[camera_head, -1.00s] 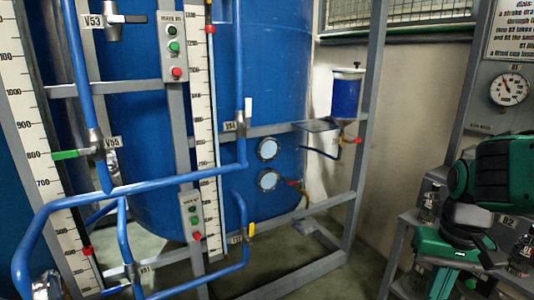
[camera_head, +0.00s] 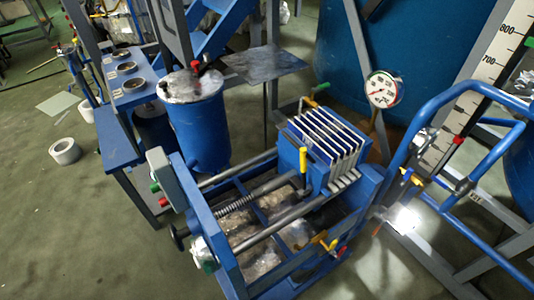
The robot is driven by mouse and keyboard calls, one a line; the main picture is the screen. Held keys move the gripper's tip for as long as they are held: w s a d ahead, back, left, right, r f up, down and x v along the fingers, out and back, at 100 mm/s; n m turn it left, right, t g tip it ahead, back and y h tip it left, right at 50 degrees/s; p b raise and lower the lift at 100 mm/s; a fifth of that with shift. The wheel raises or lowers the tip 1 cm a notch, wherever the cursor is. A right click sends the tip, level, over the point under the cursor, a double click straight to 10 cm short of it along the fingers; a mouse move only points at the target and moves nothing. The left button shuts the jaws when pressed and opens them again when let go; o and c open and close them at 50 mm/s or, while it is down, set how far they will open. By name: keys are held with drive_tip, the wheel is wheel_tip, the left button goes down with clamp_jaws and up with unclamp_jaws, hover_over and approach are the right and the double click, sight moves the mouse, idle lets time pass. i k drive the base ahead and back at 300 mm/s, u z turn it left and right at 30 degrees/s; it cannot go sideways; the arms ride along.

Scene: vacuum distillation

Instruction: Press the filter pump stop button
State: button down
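A grey control box (camera_head: 168,176) is fixed to the near left end of the blue filter press frame (camera_head: 214,235). A green button (camera_head: 155,187) and, just below it, a red button (camera_head: 163,201) stick out from its left side. I see the box edge-on, so its face and any label are hidden. I cannot tell from this view whether it belongs to the filter pump. My gripper is not in view, and nothing touches the buttons.
White plates (camera_head: 325,137) stand in the press at its far end. A blue drum (camera_head: 195,125) stands behind the press. A pressure gauge (camera_head: 383,89) and blue pipes (camera_head: 440,110) are at right. Open floor (camera_head: 90,240) lies left of the press, with a white roll (camera_head: 65,151).

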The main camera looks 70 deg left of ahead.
sight(162, 202)
drive_tip(key=u, duration=3.05)
drive_tip(key=k, duration=0.45)
drive_tip(key=u, duration=0.05)
drive_tip(key=i, duration=0.4)
drive_tip(key=z, duration=0.05)
